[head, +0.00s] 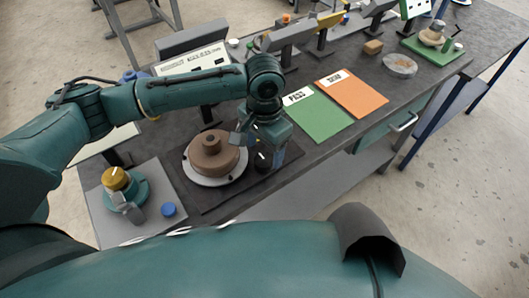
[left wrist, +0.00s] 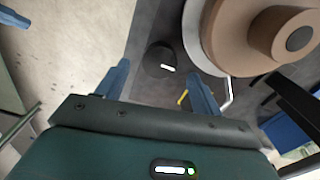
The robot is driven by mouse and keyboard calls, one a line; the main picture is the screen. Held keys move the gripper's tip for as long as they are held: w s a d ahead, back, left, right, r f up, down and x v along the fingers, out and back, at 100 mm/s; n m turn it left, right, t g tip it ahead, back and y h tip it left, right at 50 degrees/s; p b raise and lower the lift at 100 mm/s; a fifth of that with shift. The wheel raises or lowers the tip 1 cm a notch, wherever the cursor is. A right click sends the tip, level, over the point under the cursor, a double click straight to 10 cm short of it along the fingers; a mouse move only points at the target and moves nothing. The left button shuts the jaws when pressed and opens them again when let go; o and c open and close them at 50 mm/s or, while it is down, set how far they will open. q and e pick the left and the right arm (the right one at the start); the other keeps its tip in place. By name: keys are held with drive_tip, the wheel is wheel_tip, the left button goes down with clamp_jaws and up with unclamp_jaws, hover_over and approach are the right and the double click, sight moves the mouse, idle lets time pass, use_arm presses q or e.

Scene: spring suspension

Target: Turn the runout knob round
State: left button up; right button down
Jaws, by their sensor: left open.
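A round black knob (left wrist: 160,62) with a short white mark sits on a dark base beside the brown stepped disc (left wrist: 250,38); I take it for the runout knob. The knob (head: 262,161) is partly hidden by my left gripper in the head view. My left gripper (head: 260,152) points down over it. In the left wrist view the blue fingers (left wrist: 160,78) are spread apart, one on each side of the knob in the picture, with nothing held between them. I cannot tell how far above the knob the fingertips are. My right gripper is not in view.
The brown disc stands on a pale round plate (head: 215,181) close by the gripper. A grey plate (head: 100,220) with a yellow-topped knob (head: 116,178) and a blue button (head: 168,209) lies left. Green (head: 318,122) and orange (head: 355,98) mats lie right.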

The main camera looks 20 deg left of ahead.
sight(264, 162)
use_arm(q)
drive_tip(key=shift+f, duration=1.5)
drive_tip(key=c, duration=1)
